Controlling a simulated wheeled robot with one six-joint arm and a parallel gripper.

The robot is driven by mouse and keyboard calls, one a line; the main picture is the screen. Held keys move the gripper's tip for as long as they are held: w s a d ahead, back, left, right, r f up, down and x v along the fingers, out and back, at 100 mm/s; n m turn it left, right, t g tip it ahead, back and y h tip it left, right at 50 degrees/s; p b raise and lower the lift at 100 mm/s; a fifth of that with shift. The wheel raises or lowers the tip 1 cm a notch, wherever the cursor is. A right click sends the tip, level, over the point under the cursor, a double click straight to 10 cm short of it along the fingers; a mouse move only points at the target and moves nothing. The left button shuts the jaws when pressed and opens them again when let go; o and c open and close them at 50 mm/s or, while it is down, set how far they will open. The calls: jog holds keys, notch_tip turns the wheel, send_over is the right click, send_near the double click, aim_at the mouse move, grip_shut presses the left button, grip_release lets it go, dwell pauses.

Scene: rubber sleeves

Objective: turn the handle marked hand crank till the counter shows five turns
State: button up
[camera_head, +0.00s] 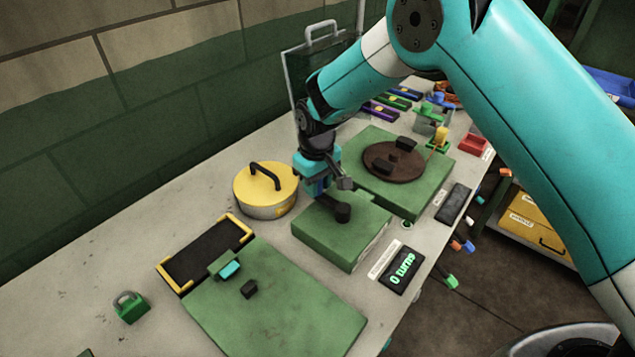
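A green box (345,240) stands on the bench, with a dark crank knob (342,213) on its top. A white label strip lies at the box's front right; its text is too small to read. Beside the strip, a black counter (402,268) shows "0 turns" in green. My gripper (334,193) points down over the box's back part, just behind the knob. It hides part of the crank. I cannot tell whether its fingers touch the crank, or how far apart they are.
A yellow-lidded pot (266,205) stands close left of my gripper. A green box with a brown turntable (393,162) stands behind right. A large green panel (290,315) and a black tray with yellow ends (206,252) lie in front. A green padlock (130,307) lies left, with bare bench around it.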

grip_shut()
jog(key=shift+d, duration=0.1)
